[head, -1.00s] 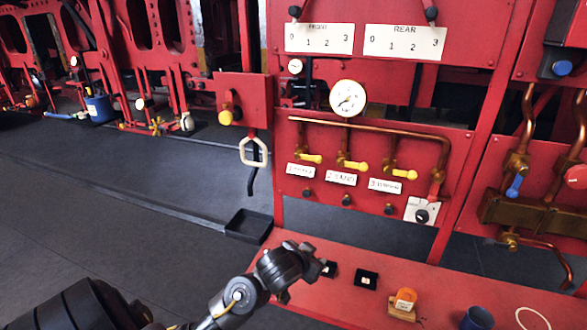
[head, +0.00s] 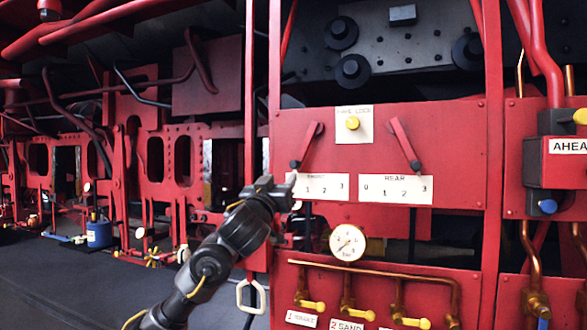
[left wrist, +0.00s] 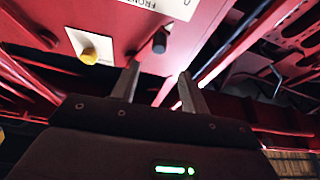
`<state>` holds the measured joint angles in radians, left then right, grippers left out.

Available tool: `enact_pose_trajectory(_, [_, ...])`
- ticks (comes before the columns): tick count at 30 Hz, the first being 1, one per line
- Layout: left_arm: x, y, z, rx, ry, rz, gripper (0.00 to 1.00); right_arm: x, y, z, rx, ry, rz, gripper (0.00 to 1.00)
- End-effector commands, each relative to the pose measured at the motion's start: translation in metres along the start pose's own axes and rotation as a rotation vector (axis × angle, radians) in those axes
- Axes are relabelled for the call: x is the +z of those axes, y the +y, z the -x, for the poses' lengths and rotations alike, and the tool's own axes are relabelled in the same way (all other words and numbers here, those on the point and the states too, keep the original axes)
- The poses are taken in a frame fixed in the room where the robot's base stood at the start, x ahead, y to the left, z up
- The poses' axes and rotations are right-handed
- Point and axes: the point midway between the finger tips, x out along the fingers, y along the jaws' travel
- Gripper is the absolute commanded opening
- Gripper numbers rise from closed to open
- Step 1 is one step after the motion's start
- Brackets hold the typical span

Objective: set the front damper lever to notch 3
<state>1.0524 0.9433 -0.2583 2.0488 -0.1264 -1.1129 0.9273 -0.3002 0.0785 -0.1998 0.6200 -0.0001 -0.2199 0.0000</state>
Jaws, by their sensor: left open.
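The front damper lever (head: 309,143) is a red bar with a black knob at its lower end, tilted down and left toward the 0 end of its scale. The white FRONT scale plate (head: 328,188) shows 1, 2 and 3; its 0 is hidden behind my gripper in the head view. My left gripper (head: 291,180) is just below and in front of the knob. In the left wrist view the open fingers (left wrist: 159,82) point at the panel, with the dark knob (left wrist: 159,42) beyond the gap between their tips. Nothing is held.
A yellow knob (head: 352,123) on a white plate marked LOCK sits between the levers; it also shows in the left wrist view (left wrist: 90,56). The rear lever (head: 405,145) stands right, above its REAR plate (head: 396,189). A gauge (head: 348,243) and copper pipe (head: 380,271) are below.

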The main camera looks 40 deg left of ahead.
Motion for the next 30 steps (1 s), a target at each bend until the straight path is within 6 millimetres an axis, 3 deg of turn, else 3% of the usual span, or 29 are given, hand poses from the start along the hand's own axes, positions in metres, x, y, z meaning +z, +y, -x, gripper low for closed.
enact_pose_trajectory(5, [-0.001,0.001,-0.01,0.0,-0.003,0.002,0.45,0.0,0.002,0.004,0.002,0.0,0.001,0.36])
enact_pose_trajectory(15, [-0.004,0.001,-0.072,-0.001,-0.005,0.0,0.45,-0.003,0.003,0.035,0.003,0.0,0.002,0.36])
enact_pose_trajectory(21, [-0.002,0.001,-0.098,-0.001,-0.004,-0.001,0.45,-0.004,0.003,0.049,0.003,0.0,0.002,0.36])
enact_pose_trajectory(30, [0.002,0.001,-0.108,0.001,-0.002,-0.002,0.45,-0.005,0.003,0.052,0.003,0.0,0.001,0.36])
